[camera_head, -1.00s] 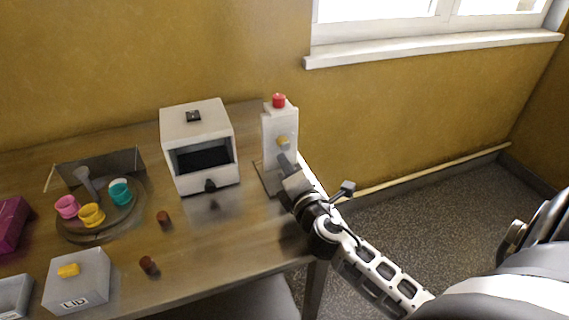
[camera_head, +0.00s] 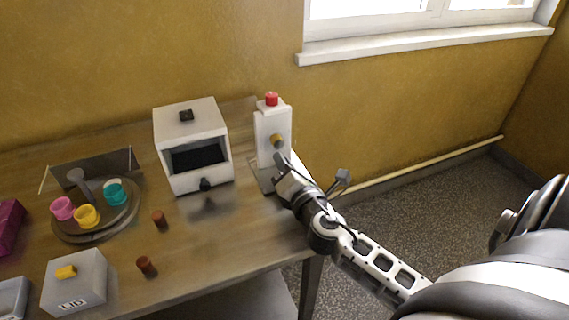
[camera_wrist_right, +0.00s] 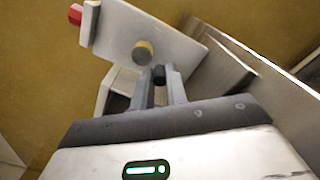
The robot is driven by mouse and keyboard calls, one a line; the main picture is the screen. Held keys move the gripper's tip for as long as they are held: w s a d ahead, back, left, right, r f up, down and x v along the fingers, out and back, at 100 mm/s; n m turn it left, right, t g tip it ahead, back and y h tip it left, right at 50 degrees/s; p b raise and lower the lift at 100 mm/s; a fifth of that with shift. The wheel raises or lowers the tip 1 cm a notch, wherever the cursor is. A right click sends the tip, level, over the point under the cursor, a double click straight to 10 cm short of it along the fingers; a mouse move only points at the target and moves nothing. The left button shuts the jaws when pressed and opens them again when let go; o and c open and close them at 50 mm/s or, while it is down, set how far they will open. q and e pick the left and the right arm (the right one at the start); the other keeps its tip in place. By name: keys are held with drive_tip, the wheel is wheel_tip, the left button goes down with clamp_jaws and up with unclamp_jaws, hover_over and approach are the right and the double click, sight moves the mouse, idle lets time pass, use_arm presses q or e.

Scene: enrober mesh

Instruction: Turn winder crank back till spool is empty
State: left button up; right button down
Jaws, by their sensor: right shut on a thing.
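The winder is a white upright post (camera_head: 272,120) with a red knob (camera_head: 272,98) on top, at the right end of the table. A small yellow, round hub (camera_head: 277,140) sits on its face; the hub also shows in the right wrist view (camera_wrist_right: 143,51). My right gripper (camera_head: 281,161) is just below the hub. In the right wrist view its fingers (camera_wrist_right: 159,88) are shut on a small dark crank knob (camera_wrist_right: 158,74). The crank arm is mostly hidden, and I cannot tell how much the spool holds. My left gripper is not in view.
A white box-shaped machine (camera_head: 190,115) with a dark opening stands left of the winder. A round tray (camera_head: 70,236) with coloured cups, two brown pieces (camera_head: 158,217) and a grey box marked LID (camera_head: 92,270) are farther left. The wall is close behind.

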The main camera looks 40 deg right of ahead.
drive_tip(key=shift+r, duration=0.1)
drive_tip(key=c, duration=1.4)
unclamp_jaws()
